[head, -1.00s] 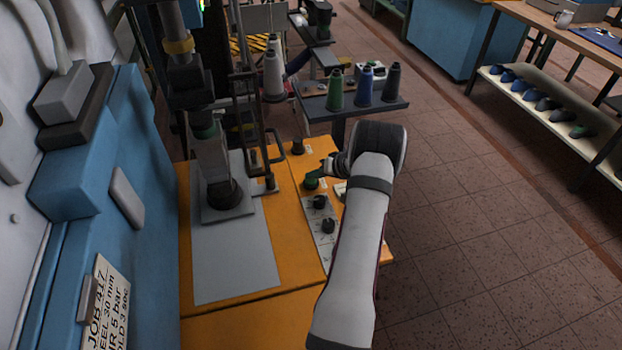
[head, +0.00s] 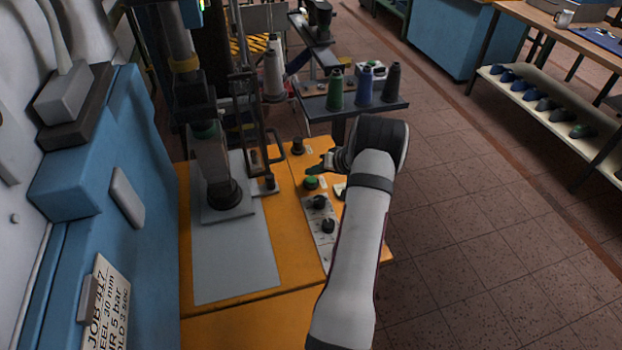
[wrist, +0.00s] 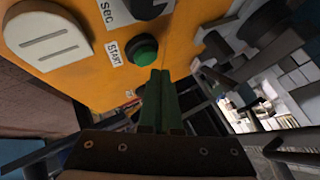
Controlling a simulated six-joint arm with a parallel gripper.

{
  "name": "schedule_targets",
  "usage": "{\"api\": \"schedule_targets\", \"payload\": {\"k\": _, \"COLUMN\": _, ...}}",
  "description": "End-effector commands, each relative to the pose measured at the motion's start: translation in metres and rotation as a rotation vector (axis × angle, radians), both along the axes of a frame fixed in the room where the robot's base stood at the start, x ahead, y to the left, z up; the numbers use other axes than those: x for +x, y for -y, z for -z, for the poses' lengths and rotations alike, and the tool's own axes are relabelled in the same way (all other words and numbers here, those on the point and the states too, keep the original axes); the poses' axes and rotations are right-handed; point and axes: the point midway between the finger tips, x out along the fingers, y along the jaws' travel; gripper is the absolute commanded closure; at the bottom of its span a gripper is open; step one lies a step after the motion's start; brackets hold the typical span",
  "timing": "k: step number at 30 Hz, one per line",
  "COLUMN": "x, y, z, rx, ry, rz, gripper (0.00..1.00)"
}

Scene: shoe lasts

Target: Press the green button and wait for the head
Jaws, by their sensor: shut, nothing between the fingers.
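The green button (head: 311,183) sits on the orange machine table's control panel. In the wrist view the green button (wrist: 144,50) stands in a black collar beside a START label. My gripper (head: 311,169) is just above the button, apart from it. Its two green fingers (wrist: 160,73) are shut together and empty, with their tips just short of the button in the wrist view. The machine's head (head: 210,155) is a vertical grey part at the left, low over the grey plate (head: 235,262). I cannot tell whether its dark foot touches the plate.
Black knobs (head: 328,226) lie on the panel near the button. A dark stand with thread cones (head: 363,86) is behind. A blue cabinet (head: 100,150) with a JOB 417 card (head: 103,300) stands left.

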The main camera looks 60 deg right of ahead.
Motion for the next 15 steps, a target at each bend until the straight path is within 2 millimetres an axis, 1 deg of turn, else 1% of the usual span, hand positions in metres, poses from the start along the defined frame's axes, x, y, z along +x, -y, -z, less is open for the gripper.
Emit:
{"api": "schedule_targets", "payload": {"k": 5, "x": 0.0, "y": 0.0, "z": -0.004, "rx": -0.001, "ry": 0.001, "rz": 0.001, "gripper": 1.0}}
{"api": "schedule_targets", "payload": {"k": 15, "x": 0.0, "y": 0.0, "z": -0.039, "rx": -0.001, "ry": 0.001, "rz": 0.001, "gripper": 1.0}}
